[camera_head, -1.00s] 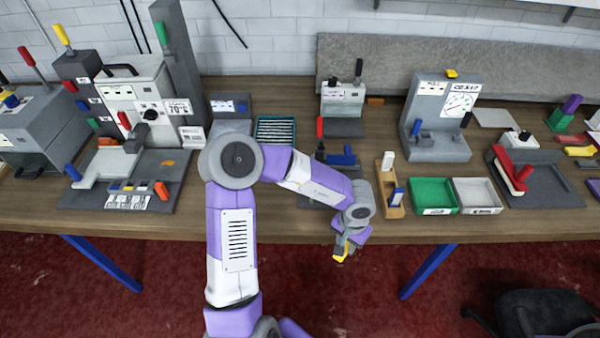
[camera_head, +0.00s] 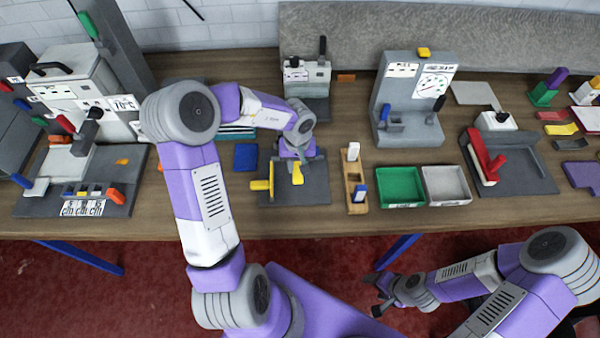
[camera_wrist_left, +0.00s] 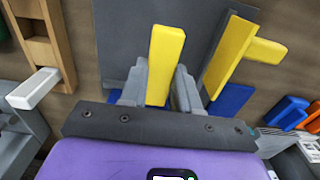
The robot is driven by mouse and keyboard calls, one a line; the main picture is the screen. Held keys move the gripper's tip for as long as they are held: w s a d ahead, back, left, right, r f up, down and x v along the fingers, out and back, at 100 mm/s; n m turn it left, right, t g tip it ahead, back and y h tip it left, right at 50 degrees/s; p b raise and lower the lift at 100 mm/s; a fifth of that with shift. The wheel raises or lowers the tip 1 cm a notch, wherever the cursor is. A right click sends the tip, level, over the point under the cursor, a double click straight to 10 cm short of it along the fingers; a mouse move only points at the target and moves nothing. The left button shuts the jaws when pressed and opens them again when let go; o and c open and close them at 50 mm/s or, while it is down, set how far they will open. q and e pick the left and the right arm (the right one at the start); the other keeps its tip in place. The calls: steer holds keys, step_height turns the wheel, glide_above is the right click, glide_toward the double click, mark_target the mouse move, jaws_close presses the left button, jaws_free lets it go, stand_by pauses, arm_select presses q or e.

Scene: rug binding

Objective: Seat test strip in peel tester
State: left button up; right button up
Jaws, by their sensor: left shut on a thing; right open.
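My left gripper (camera_head: 297,166) is over a dark grey flat fixture (camera_head: 312,191) in the middle of the table. It is shut on a yellow strip (camera_wrist_left: 165,60), which shows between its fingers in the left wrist view. Whether the strip touches the fixture I cannot tell. A yellow L-shaped part (camera_head: 262,185) is at the fixture's left edge, beside the held strip. Blue parts (camera_wrist_left: 235,98) show partly hidden behind the fingers. A grey upright tester with a dial (camera_head: 412,95) stands to the right. My right gripper (camera_head: 383,297) is open and empty over the floor, in front of the table.
A wooden rack (camera_head: 355,180) with white and blue blocks stands just right of the fixture. Beyond it are a green tray (camera_head: 400,187) and a white tray (camera_head: 446,186). A blue square (camera_head: 246,157) lies to the left. A grey press (camera_head: 306,75) stands behind.

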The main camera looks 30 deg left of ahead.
mark_target(297, 175)
arm_select(q)
step_height(297, 175, down, 6)
steer(key=shift+r+b, duration=0.1)
steer(key=shift+b, duration=0.85)
steer(key=o, duration=1)
steer(key=shift+o, duration=0.2)
